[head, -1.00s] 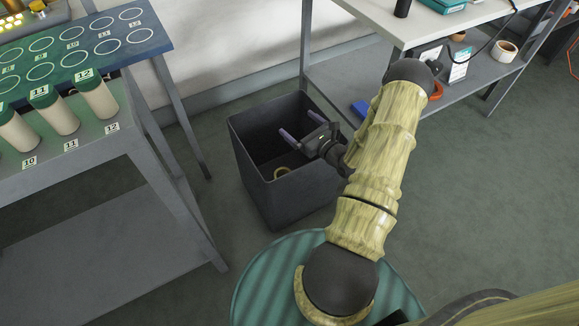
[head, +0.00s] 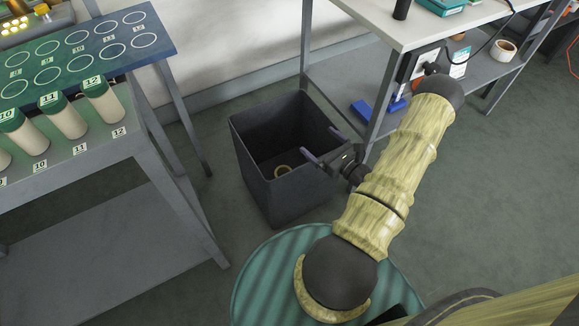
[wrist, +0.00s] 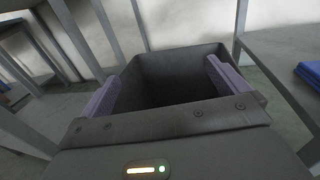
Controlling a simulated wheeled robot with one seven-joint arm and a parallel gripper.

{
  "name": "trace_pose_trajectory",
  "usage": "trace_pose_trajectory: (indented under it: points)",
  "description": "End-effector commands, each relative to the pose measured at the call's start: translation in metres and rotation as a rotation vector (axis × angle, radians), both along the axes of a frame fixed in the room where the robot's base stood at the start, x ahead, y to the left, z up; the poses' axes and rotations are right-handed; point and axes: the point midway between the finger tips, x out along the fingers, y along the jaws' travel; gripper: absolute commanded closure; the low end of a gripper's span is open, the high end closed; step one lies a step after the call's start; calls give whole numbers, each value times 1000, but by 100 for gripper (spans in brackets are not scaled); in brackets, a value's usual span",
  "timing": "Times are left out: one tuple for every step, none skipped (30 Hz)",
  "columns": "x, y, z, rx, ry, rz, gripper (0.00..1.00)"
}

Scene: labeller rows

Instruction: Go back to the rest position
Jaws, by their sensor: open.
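My gripper (head: 322,146) is over the right rim of the dark bin (head: 254,195) in the head view. Its two purple-grey fingers are apart with nothing between them. In the wrist view my gripper (wrist: 165,90) shows open, with the bin (wrist: 180,68) beyond and between the fingers.
At left stands a grey bench (head: 150,165) with several green-capped bottles (head: 65,118) and a blue circle-marked mat (head: 95,50). At right a table (head: 375,22) has a lower shelf (head: 345,82) with a blue item (head: 362,108). Grey floor (head: 470,190) is clear at right.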

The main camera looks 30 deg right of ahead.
Motion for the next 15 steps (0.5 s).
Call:
trace_pose_trajectory:
  points:
    - [0,0,0,0,0,0,0]
    - [0,0,0,0,0,0,0]
    - [0,0,0,0,0,0,0]
    - [0,0,0,0,0,0,0]
    - [0,0,0,0,0,0,0]
    - [0,0,0,0,0,0,0]
    - [0,0,0,0,0,0,0]
    - [0,0,0,0,0,0,0]
    - [0,0,0,0,0,0,0]
    - [0,0,0,0,0,0,0]
    - [0,0,0,0,0,0,0]
    - [0,0,0,0,0,0,0]
    - [0,0,0,-1,0,2,0]
    - [1,1,1,-2,1,6,0]
    - [2,4,3,-6,2,20,0]
